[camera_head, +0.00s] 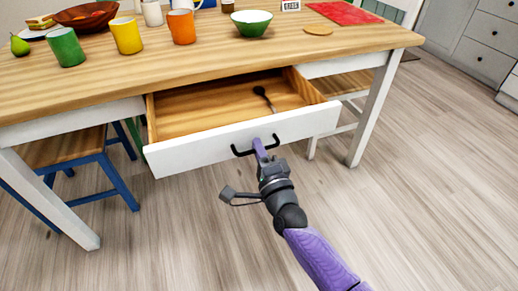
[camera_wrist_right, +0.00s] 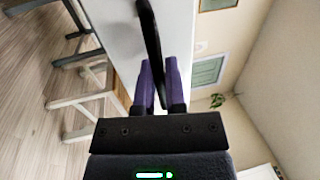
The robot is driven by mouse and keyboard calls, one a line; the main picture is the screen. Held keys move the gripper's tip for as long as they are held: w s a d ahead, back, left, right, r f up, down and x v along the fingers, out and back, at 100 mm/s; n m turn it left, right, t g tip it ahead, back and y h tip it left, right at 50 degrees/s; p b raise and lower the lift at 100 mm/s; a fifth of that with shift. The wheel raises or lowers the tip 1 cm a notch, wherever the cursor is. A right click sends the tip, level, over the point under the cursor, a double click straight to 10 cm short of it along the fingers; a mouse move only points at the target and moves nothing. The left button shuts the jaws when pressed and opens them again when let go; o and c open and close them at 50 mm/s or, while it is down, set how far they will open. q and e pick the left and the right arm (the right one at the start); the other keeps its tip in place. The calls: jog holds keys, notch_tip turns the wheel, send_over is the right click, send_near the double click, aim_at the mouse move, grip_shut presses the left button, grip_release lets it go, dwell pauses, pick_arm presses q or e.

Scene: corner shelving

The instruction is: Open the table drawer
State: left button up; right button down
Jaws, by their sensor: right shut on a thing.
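The table drawer (camera_head: 188,154) is pulled out well from under the wooden table top, and its inside shows. A dark spoon-like utensil (camera_head: 264,98) lies in it. The white drawer front has a black handle (camera_head: 237,152). My right gripper (camera_head: 262,148) is at the handle, its purple fingers shut on it. In the right wrist view the handle (camera_wrist_right: 148,30) runs between the two fingers (camera_wrist_right: 160,85), next to the white drawer front (camera_wrist_right: 115,30). My left gripper is not in view.
The table top (camera_head: 150,75) holds a green cup (camera_head: 67,48), a yellow cup (camera_head: 127,36), an orange cup (camera_head: 182,27) and a green bowl (camera_head: 251,23). A blue-legged chair (camera_head: 75,150) stands under the left side. The floor in front is clear.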

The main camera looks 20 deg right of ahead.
jog(key=c, duration=0.7)
grip_release()
jog(key=shift+c, duration=0.2)
pick_arm(q)
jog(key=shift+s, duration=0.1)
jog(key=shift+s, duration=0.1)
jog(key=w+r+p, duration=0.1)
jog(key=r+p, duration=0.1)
jog(key=p, duration=0.1)
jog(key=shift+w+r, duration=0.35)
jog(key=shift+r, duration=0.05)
pick_arm(e)
jog(key=s+f, duration=0.2)
jog(key=s, duration=0.7)
jog(key=shift+s+d, duration=0.2)
jog(key=shift+s, duration=0.15)
